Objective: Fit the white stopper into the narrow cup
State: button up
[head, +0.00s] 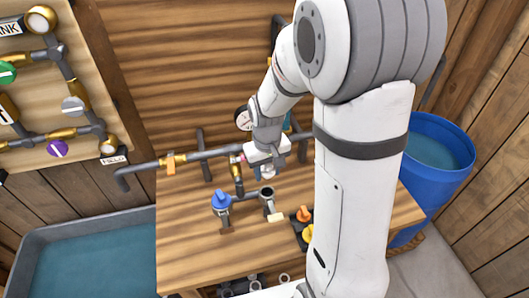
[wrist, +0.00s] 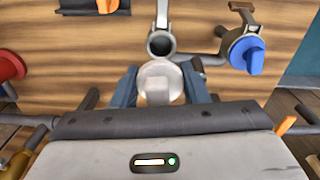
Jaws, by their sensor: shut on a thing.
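My gripper (head: 266,170) is above the wooden table, close to the narrow cup. The stopper also shows small under my gripper in the head view (head: 268,175). The narrow cup (head: 267,192) is a grey upright tube with an open dark mouth. In the wrist view the cup (wrist: 161,43) lies just beyond the stopper, which covers part of its near side. The stopper is outside the cup's mouth.
A blue-handled valve (head: 222,200) stands left of the cup; it also shows in the wrist view (wrist: 247,55). A dark tray (head: 297,232) with orange and yellow pieces is to the right. A grey pipe (head: 205,154) runs behind. The front left tabletop is clear.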

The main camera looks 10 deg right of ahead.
aim_at(268, 187)
jog(key=shift+w+f, duration=0.15)
jog(key=shift+w, duration=0.1)
jog(key=shift+s+f+b, duration=0.1)
jog(key=shift+f+b, duration=2.5)
jog(key=shift+f, duration=0.7)
jog(key=shift+f+b, duration=0.35)
jog(key=shift+b, duration=0.1)
jog(key=shift+s+f, duration=0.2)
